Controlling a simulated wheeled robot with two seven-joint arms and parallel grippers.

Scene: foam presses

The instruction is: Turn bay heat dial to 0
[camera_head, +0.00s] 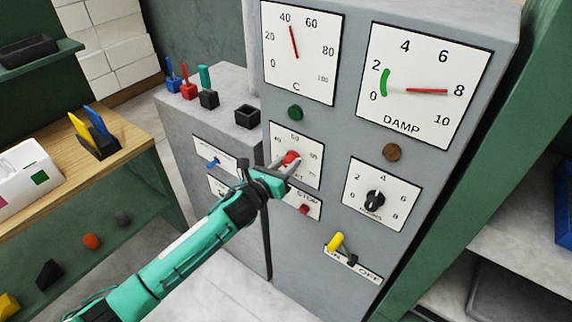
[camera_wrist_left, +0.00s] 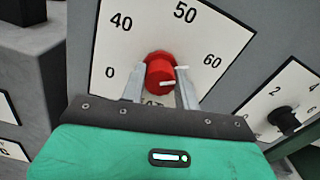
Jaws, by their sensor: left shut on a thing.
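The red heat dial (camera_head: 291,158) sits on a white number plate (camera_head: 313,175) on the front of the grey cabinet. In the left wrist view, the red knob (camera_wrist_left: 160,72) is between the fingers, with 0, 40, 50 and 60 readable around it. A white mark shows on the knob's right lower side, but a finger is close by and I cannot tell its exact reading. My left gripper (camera_head: 284,165) is shut on the dial, its fingers on either side, also in the left wrist view (camera_wrist_left: 157,88). My right gripper is not in view.
A black dial (camera_head: 374,201) is right of the heat dial, and a yellow lever (camera_head: 336,242) is below. A red stop button (camera_head: 304,209) is close under my gripper. A temperature gauge (camera_head: 299,75) and damp gauge (camera_head: 440,66) are above. A wooden-topped bench (camera_head: 119,171) stands left.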

